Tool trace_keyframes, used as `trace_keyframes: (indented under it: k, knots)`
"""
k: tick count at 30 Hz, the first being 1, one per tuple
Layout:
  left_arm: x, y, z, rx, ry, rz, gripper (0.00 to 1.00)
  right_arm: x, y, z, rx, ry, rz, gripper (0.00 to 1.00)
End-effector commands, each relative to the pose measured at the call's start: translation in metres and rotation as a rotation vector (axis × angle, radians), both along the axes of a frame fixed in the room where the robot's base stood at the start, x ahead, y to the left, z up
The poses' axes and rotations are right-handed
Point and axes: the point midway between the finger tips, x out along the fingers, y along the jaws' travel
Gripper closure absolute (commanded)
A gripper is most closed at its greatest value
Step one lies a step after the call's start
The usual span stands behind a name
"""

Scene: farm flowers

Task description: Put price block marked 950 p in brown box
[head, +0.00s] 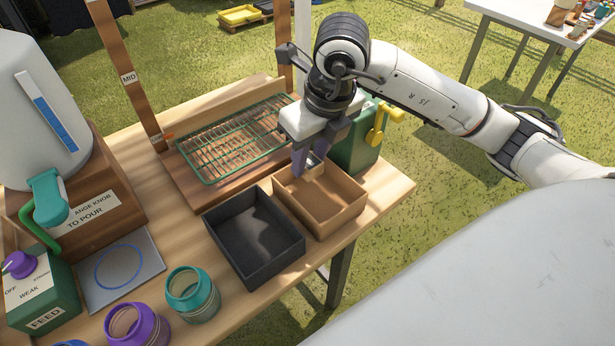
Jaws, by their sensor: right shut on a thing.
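The brown box (344,222) is an open, shallow wooden tray near the right front edge of the table. My right gripper (310,166) points down over the back left part of this box, with its purple fingertips at about rim height. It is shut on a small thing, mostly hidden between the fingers. I cannot read a marking on it, so I cannot tell whether it is the 950 p price block. The visible floor of the brown box is bare. My left gripper is not in view.
A black open box (252,262) stands left of the brown box. Teal (192,294) and purple (136,327) jars stand at the front left, beside a white dispenser (38,110).

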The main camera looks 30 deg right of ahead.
Motion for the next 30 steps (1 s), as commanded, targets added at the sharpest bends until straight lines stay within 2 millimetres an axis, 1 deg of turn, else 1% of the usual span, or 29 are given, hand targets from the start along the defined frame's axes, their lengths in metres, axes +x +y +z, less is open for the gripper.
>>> trace_keyframes:
  k: [1, 8, 12, 14, 16, 22, 25, 26, 28, 29, 30]
  knots:
    - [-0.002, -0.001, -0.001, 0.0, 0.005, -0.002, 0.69, -0.001, -0.001, -0.009, -0.001, 0.004, 0.0, 0.91]
    - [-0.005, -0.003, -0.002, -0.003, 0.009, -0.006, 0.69, 0.0, 0.0, -0.028, 0.0, 0.002, 0.001, 0.91]
    - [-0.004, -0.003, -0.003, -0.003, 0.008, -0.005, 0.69, -0.001, 0.0, -0.048, -0.001, 0.004, 0.001, 0.91]
    - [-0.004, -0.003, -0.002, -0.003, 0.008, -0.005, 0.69, -0.001, 0.0, -0.055, 0.0, 0.002, 0.001, 0.91]
    - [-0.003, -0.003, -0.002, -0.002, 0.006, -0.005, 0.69, 0.0, 0.0, -0.058, 0.0, 0.0, 0.002, 0.91]
    - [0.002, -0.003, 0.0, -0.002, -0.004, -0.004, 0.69, 0.0, 0.0, -0.058, 0.0, -0.001, 0.002, 0.91]
    - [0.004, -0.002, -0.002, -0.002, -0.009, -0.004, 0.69, 0.0, 0.0, -0.062, 0.0, -0.001, 0.002, 0.91]
    - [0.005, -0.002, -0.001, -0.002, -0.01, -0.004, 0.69, 0.0, 0.0, -0.06, 0.0, -0.001, 0.002, 0.66]
    - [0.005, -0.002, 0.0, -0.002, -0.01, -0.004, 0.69, 0.0, 0.0, -0.06, 0.0, -0.001, 0.002, 0.54]
    - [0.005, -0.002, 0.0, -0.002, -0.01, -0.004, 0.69, 0.0, 0.0, -0.06, 0.0, -0.001, 0.002, 0.51]
    - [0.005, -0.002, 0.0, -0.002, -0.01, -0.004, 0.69, 0.0, 0.0, -0.06, 0.0, -0.001, 0.002, 0.51]
